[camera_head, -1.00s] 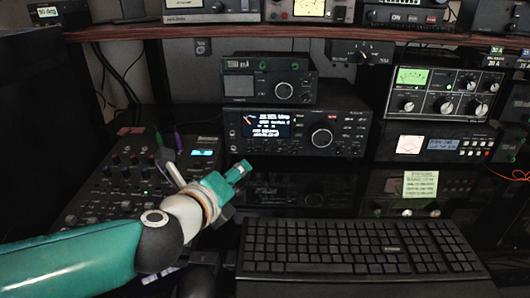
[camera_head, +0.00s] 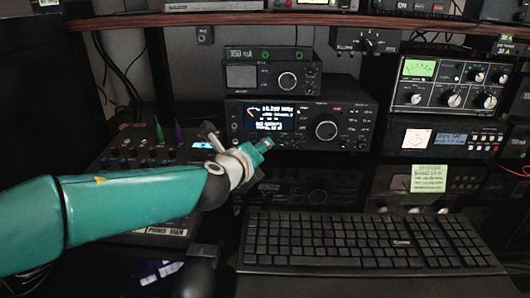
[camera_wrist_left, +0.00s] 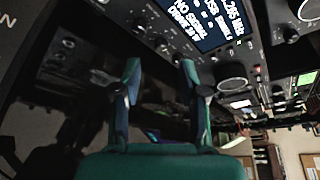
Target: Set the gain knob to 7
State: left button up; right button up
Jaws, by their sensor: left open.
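The radio (camera_head: 360,127) with the lit screen (camera_head: 271,119) and a large round dial (camera_head: 326,130) stands at the middle back. No gain label can be read, so I cannot tell which knob is the gain knob. My left gripper (camera_head: 262,147) is in front of the radio's lower left, below its screen. In the left wrist view my left gripper (camera_wrist_left: 158,76) has its two fingers apart with nothing held between them. Small knobs (camera_wrist_left: 177,57) below the screen (camera_wrist_left: 197,22) lie just beyond the fingertips. My right gripper is not in view.
A black keyboard (camera_head: 365,242) lies in front of the radio. A mixer panel with several knobs (camera_head: 145,150) is at left, partly behind my arm. A smaller unit (camera_head: 270,75) sits on the radio. A meter box (camera_head: 450,85) stands at right, under the wooden shelf (camera_head: 300,20).

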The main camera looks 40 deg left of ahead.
pick_arm(q)
jog(key=shift+x, duration=2.35)
grip_shut()
